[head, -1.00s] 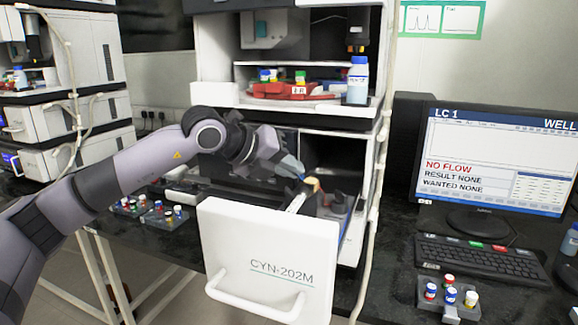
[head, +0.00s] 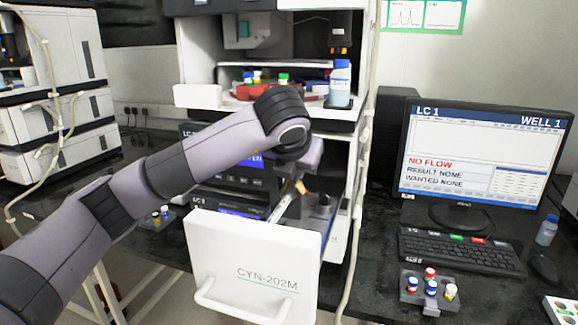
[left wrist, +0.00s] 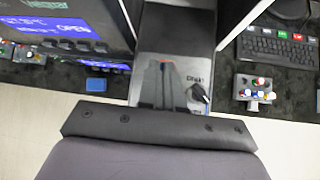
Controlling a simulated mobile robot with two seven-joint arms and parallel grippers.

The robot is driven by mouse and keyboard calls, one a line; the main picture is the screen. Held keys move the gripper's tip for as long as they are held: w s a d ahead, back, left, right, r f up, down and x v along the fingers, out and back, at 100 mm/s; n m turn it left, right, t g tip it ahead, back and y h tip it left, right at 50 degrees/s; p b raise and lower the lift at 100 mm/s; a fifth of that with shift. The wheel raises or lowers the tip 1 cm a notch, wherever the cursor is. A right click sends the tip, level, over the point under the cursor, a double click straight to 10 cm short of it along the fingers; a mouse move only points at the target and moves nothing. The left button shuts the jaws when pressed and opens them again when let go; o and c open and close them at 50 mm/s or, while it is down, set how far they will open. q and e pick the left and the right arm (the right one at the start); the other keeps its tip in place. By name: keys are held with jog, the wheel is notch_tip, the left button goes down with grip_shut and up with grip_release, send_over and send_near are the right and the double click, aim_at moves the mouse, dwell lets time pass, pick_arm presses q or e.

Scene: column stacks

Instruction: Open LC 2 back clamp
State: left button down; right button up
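The open white drawer front marked CYN-202M (head: 255,262) stands out from the LC 1 stack in the head view. Behind it are a pale bar with a tan end (head: 299,187) and a grey tray area (head: 318,222). No LC 2 label or back clamp can be made out. My left arm reaches over the drawer, and its wrist hides the hand in the head view. In the left wrist view, my left gripper's dark fingers (left wrist: 165,82) look closed together over a grey panel (left wrist: 150,62), with a small red spot at their tips. A black knob (left wrist: 199,93) sits right of them. My right gripper is out of view.
Dark modules with blue displays (head: 240,163) stand left of the drawer; one display reads OPEN in the left wrist view (left wrist: 72,27). A bottle (head: 341,84) stands on the shelf above. The monitor (head: 480,150), keyboard (head: 462,252) and vial rack (head: 411,294) are to the right.

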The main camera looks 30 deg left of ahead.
pick_arm(q)
jog(key=shift+w+d+f+m+y+b, duration=0.1)
jog(key=shift+d+f+m+y+b, duration=0.1)
jog(key=shift+d+m+y+b, duration=0.45)
jog(key=y, duration=0.1)
jog(key=d+f+m+y+b, duration=0.1)
jog(key=y, duration=0.1)
jog(key=shift+w+d+g+b, duration=0.1)
jog(key=shift+w+g+b, duration=0.1)
jog(key=shift+g+b, duration=0.1)
jog(key=shift+d+f+m+y+b, duration=0.15)
jog(key=shift+d+m+y+b, duration=0.1)
jog(key=shift+m+y+b, duration=0.3)
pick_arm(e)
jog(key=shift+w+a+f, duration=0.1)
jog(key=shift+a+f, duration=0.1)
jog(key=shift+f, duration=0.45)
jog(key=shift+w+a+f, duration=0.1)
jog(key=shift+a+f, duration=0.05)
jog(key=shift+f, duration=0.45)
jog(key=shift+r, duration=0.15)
pick_arm(q)
jog(key=c, duration=1.3)
grip_release()
jog(key=shift+d, duration=0.1)
